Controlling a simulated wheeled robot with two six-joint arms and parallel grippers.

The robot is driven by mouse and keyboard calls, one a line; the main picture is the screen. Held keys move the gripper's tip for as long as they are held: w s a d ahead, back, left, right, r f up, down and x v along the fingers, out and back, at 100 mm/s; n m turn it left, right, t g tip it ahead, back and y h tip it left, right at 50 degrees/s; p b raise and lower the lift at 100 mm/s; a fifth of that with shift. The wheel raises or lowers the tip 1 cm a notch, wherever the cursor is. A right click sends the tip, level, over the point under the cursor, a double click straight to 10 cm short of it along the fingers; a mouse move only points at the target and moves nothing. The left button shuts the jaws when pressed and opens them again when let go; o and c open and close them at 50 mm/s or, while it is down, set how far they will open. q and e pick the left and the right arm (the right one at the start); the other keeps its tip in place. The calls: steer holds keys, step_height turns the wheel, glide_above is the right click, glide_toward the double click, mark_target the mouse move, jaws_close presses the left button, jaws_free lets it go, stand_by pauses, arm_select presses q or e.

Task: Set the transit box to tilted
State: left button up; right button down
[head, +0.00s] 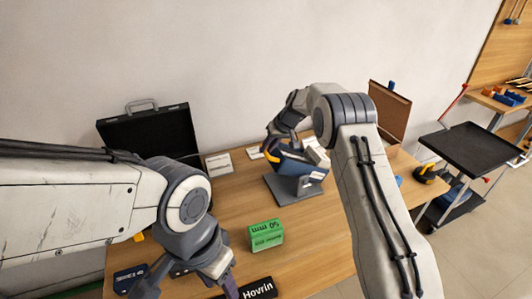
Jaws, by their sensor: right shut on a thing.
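The transit box, as I take it, is the dark blue and grey box (291,168) on a grey stand (283,196) at the back middle of the table. It looks tilted on the stand; the exact angle is hard to tell. My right gripper (271,146) is shut on its upper left part, and my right wrist hides some of its top. My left gripper (188,288) is low in the front left, pointing down, with its fingers spread apart and seemingly empty; the picture's lower edge partly cuts it off.
A green box (266,235) stands in front of the stand. A black "Hovrin" sign (259,290) lies at the front edge, and a dark blue item (130,278) lies front left. An open black case (150,133) stands back left. A black tray cart (474,149) is right.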

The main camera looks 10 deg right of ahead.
steer(key=shift+w+d+r, duration=0.1)
steer(key=shift+d, duration=0.4)
steer(key=c, duration=0.8)
jaws_free()
steer(key=shift+d, duration=0.1)
steer(key=shift+o, duration=0.2)
steer(key=shift+a, duration=0.25)
steer(key=shift+d+r, duration=0.15)
steer(key=shift+r, duration=0.15)
steer(key=b+v, duration=0.3)
steer(key=v, duration=0.7)
